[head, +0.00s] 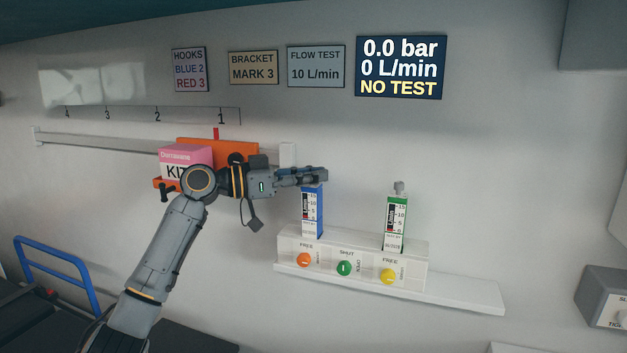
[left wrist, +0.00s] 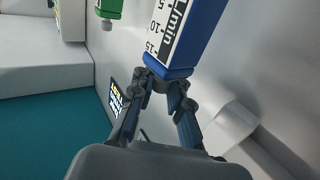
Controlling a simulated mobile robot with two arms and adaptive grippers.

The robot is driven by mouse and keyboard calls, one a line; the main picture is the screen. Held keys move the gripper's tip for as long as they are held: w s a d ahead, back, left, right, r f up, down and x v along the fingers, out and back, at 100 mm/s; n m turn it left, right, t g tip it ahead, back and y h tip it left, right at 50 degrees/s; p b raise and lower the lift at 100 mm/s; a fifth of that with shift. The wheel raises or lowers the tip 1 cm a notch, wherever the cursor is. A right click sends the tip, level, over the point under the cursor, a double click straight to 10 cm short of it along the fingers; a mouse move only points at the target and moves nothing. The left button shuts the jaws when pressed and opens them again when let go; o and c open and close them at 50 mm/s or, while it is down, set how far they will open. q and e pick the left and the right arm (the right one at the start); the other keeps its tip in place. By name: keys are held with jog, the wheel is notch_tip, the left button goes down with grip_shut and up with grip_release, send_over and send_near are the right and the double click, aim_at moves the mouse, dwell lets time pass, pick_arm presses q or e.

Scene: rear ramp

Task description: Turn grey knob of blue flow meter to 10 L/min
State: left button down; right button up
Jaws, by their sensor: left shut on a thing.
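The blue flow meter (head: 312,213) stands upright at the left end of the white manifold block (head: 350,248), with a printed L/min scale. My left gripper (head: 318,176) reaches in from the left at the meter's top, where the grey knob sits. In the left wrist view the fingers (left wrist: 168,85) are closed together at the top end of the blue flow meter (left wrist: 182,40). The grey knob is hidden between the fingers. The display (head: 401,67) reads 0.0 bar, 0 L/min, NO TEST. My right gripper is in neither view.
A green flow meter (head: 396,220) with a grey top knob stands to the right. A pink kit box (head: 180,157) and orange bracket (head: 215,147) are behind my left arm. A sign (head: 316,67) reads FLOW TEST 10 L/min.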

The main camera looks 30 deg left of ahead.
pick_arm(q)
jog(key=shift+f, duration=0.1)
jog(key=c, duration=1.3)
grip_release()
jog(key=shift+a, duration=0.1)
jog(key=v, duration=1.2)
jog(key=shift+s, duration=0.1)
